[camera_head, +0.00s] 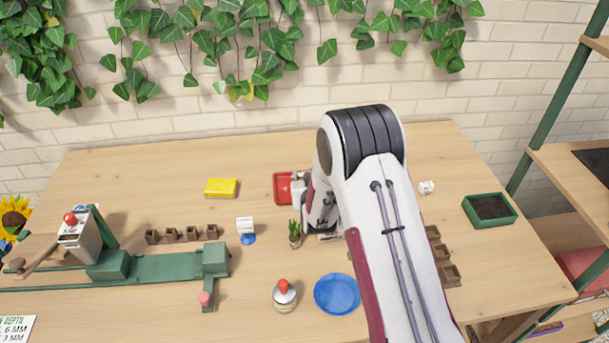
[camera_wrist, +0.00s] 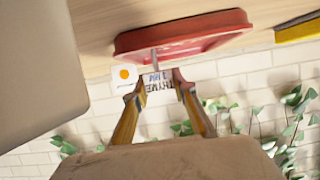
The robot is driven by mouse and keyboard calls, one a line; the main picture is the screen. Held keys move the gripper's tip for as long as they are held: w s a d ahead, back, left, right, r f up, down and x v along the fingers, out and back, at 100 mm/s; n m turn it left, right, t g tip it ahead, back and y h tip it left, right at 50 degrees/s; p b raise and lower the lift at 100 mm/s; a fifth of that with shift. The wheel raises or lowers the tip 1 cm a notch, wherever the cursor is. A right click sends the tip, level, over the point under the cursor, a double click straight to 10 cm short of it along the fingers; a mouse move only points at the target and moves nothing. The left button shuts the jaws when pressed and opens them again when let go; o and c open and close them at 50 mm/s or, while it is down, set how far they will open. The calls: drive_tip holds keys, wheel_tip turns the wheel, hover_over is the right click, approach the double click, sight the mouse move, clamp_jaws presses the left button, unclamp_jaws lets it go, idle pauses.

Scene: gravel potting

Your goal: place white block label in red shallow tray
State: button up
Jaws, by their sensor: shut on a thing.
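My gripper (camera_wrist: 159,87) is shut on the white block label (camera_wrist: 157,80), which shows dark lettering between the fingertips in the wrist view. A white face with an orange dot (camera_wrist: 124,75) shows beside the left finger. A thin grey stake runs from the label toward the red shallow tray (camera_wrist: 185,36) and overlaps its wall; whether they touch I cannot tell. In the head view the red tray (camera_head: 281,188) lies left of my arm, which covers its right part. The held label and fingertips are hard to make out there.
A yellow block (camera_head: 221,188) lies left of the tray. A small potted plant (camera_head: 295,237), a blue plate (camera_head: 337,294) and a red-topped jar (camera_head: 285,295) stand nearer.

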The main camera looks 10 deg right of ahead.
drive_tip(key=o, duration=0.9)
drive_tip(key=shift+f, duration=0.1)
drive_tip(key=shift+c, duration=0.2)
drive_tip(key=shift+r, duration=0.2)
drive_tip(key=v, duration=1.2)
